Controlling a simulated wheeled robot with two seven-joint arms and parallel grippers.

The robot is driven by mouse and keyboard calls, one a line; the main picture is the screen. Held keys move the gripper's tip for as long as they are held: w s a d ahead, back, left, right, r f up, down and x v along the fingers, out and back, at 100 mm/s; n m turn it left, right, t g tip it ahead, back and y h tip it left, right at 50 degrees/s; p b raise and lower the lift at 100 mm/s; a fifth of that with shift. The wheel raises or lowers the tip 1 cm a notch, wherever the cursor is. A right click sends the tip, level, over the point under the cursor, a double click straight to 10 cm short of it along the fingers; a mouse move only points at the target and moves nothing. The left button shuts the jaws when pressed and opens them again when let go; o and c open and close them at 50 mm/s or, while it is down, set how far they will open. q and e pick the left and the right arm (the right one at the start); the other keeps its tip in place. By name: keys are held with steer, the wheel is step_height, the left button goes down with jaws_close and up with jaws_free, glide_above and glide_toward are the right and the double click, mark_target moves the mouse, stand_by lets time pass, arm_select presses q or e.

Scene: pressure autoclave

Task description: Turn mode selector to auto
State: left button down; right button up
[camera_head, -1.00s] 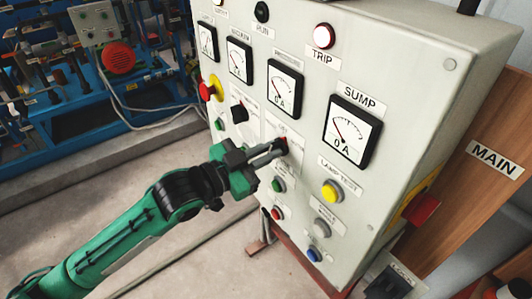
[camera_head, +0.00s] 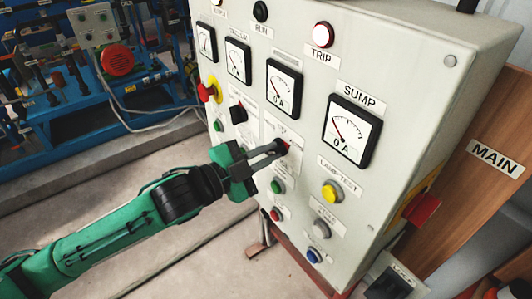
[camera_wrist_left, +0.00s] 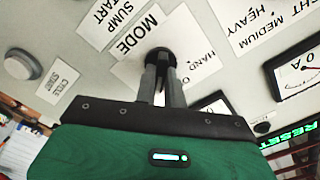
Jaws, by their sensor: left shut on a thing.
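The mode selector is a small black knob (camera_head: 282,146) on the grey panel front, below and between the pressure and sump gauges. It also shows in the left wrist view as a black round knob (camera_wrist_left: 160,55) beside a plate reading MODE and HAND (camera_wrist_left: 200,68). My left gripper (camera_head: 275,150) comes from the left with its fingers shut on this knob. In the left wrist view the two fingers (camera_wrist_left: 162,68) reach the knob and cover part of it. The AUTO mark and the knob's pointer cannot be made out. My right gripper is not in view.
A second black selector (camera_head: 238,112) sits up and left of the gripper. A green button (camera_head: 278,185), a yellow lamp test button (camera_head: 332,191) and a red emergency button (camera_head: 207,92) stand out nearby.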

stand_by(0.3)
arm_select(q)
steer(key=c, duration=1.5)
jaws_free()
steer(key=shift+b+v, duration=1.1)
steer(key=shift+v, duration=5.8)
steer(key=shift+w, duration=0.1)
